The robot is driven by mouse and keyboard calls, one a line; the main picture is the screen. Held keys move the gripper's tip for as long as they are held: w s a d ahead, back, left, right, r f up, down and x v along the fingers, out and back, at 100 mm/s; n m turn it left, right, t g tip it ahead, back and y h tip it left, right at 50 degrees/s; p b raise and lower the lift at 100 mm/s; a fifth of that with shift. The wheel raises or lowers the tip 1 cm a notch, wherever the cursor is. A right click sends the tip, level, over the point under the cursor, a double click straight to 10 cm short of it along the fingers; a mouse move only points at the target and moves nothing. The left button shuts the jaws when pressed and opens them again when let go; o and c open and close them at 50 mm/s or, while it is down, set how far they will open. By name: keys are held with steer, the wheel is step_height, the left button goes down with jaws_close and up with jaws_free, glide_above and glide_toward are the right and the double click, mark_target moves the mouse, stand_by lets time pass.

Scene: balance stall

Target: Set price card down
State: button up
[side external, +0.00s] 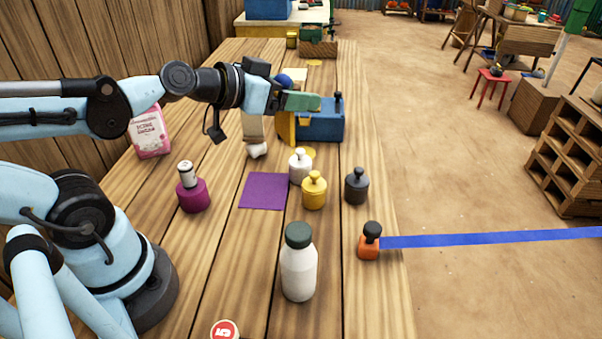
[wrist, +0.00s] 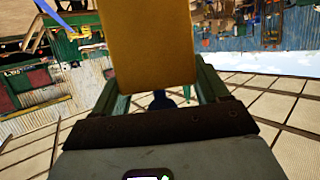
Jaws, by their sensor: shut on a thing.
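My gripper (side external: 300,102) has green fingers and is above the far middle of the wooden table in the side view. It is shut on a yellow price card (side external: 285,126), which hangs down just in front of a blue box. In the wrist view the card (wrist: 152,45) is a plain yellow-orange panel between the two green fingers, its face filling the top middle. Its lower edge overlaps the blue box in the side view, and I cannot tell whether it touches anything. A flat purple square (side external: 262,191) lies on the table nearer the camera.
A white bottle (side external: 298,272), an orange stamp-like piece (side external: 369,247), a blue box (side external: 325,124) and a pink packet (side external: 149,133) also stand there.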

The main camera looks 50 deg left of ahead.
steer(key=w+d+r+m+h, duration=0.3)
steer(key=r, duration=0.2)
steer(key=d+f+m+g+h, duration=0.2)
steer(key=d+m+g+h, duration=0.35)
steer(key=d, duration=0.55)
steer(key=s+d+f+m+g+h, duration=0.2)
steer(key=s+d+f+m+g, duration=0.45)
steer(key=d, duration=0.25)
steer(key=s+d+f+m+g+h, duration=0.2)
steer(key=s+d+f+m+g, duration=0.4)
steer(key=d, duration=0.4)
steer(key=shift+n+y, duration=0.25)
steer(key=shift+n, duration=0.25)
steer(key=shift+s+f, duration=0.2)
steer(key=shift+f, duration=0.75)
steer(key=shift+s+f, duration=0.15)
steer(key=shift+f, duration=0.75)
steer(key=shift+s+f, duration=0.2)
steer(key=shift+f, duration=0.75)
steer(key=shift+f, duration=0.55)
steer(key=o, duration=1)
steer(key=shift+o, duration=0.2)
